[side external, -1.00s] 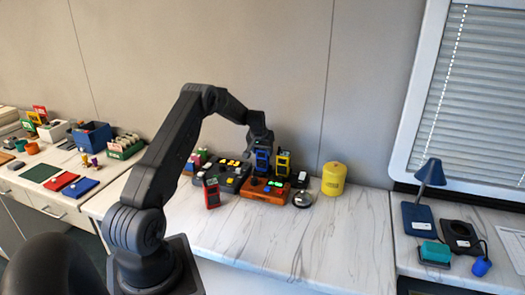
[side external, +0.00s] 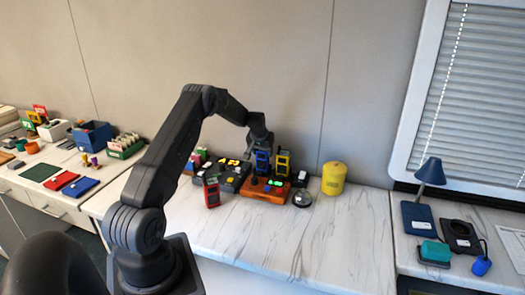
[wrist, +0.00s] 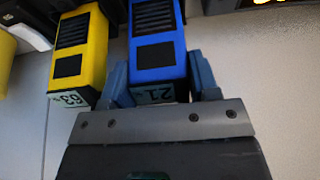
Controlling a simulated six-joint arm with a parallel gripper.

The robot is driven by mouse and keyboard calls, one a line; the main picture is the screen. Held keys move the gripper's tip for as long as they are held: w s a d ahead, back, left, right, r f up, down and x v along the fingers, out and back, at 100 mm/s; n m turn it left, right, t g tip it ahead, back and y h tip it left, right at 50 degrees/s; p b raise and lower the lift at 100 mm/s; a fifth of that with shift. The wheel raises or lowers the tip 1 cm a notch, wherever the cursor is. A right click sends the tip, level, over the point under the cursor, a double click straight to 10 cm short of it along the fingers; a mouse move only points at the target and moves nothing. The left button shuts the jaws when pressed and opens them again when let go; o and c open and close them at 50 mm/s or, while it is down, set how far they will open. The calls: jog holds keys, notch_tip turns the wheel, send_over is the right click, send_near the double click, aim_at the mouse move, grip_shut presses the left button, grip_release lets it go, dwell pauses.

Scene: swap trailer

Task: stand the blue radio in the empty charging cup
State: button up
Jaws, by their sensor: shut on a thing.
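The blue radio (side external: 263,162) is upright in my gripper (side external: 263,146), above and behind the orange charging base (side external: 265,194). In the wrist view the blue radio (wrist: 155,60) sits between the two fingers of my gripper (wrist: 160,88), which is shut on it near its numbered end. The yellow radio (side external: 283,163) stands upright just right of the blue one; it also shows in the wrist view (wrist: 80,50). The empty cup is hidden or too small to make out, so I cannot tell whether the blue radio's lower end is inside it.
A red radio (side external: 211,192) stands at the front left. A dark unit with yellow keys (side external: 234,176) is left of the base. A round metal object (side external: 302,200) and a yellow canister (side external: 334,178) are on the right. The front counter (side external: 300,245) is clear.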

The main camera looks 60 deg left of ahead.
jog(key=shift+f, duration=0.15)
jog(key=o, duration=1.1)
jog(key=v, duration=1.1)
